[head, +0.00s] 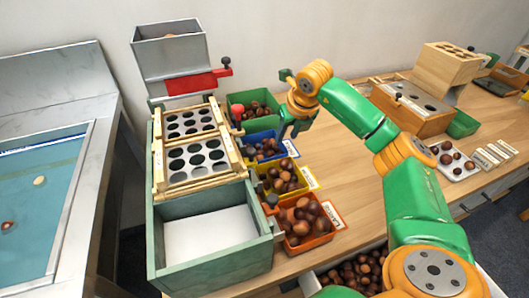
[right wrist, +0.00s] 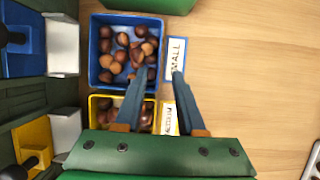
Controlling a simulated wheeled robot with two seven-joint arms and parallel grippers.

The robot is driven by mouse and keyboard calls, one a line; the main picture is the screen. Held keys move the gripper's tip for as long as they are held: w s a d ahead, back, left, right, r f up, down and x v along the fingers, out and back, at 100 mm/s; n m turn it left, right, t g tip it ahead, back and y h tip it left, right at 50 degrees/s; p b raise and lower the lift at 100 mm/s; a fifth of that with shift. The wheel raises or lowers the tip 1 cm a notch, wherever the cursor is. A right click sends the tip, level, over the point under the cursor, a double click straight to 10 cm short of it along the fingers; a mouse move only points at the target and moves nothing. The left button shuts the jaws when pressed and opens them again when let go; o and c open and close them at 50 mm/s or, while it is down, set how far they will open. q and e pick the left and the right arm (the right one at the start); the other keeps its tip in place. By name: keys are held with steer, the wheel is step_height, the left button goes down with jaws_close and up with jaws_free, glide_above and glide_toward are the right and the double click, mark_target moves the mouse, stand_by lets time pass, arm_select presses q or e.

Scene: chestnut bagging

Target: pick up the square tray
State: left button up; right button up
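A pale, roughly square tray (head: 458,173) with several chestnuts on it lies on the table at the right in the head view, beyond my right arm. A pale tray edge (right wrist: 313,163) shows at the lower right corner of the right wrist view; I cannot tell if it is the same tray. My right gripper (head: 289,132) is over the chestnut bins, well to the left of the tray. In the right wrist view its fingers (right wrist: 158,76) are apart and empty, above the blue and yellow bins and their labels. My left gripper is not in view.
Green, blue (head: 264,155), yellow (head: 303,188) and red (head: 313,243) bins of chestnuts stand beside a green sorter (head: 207,274) with hole plates. A wooden box (head: 408,118) stands at the back right. Labels (head: 490,158) lie near the tray. Bare table lies between bins and arm.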

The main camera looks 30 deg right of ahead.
mark_target(264, 150)
steer(key=x, duration=0.3)
steer(key=w+x, duration=0.1)
steer(key=x, duration=0.1)
steer(key=shift+w+f, duration=0.1)
steer(key=shift+f, duration=0.05)
steer(key=shift+w+f, duration=0.15)
steer(key=shift+f, duration=0.2)
steer(key=shift+d+f, duration=0.1)
steer(key=shift+f, duration=0.1)
steer(key=shift+c, duration=0.2)
jaws_close()
stand_by(1.2)
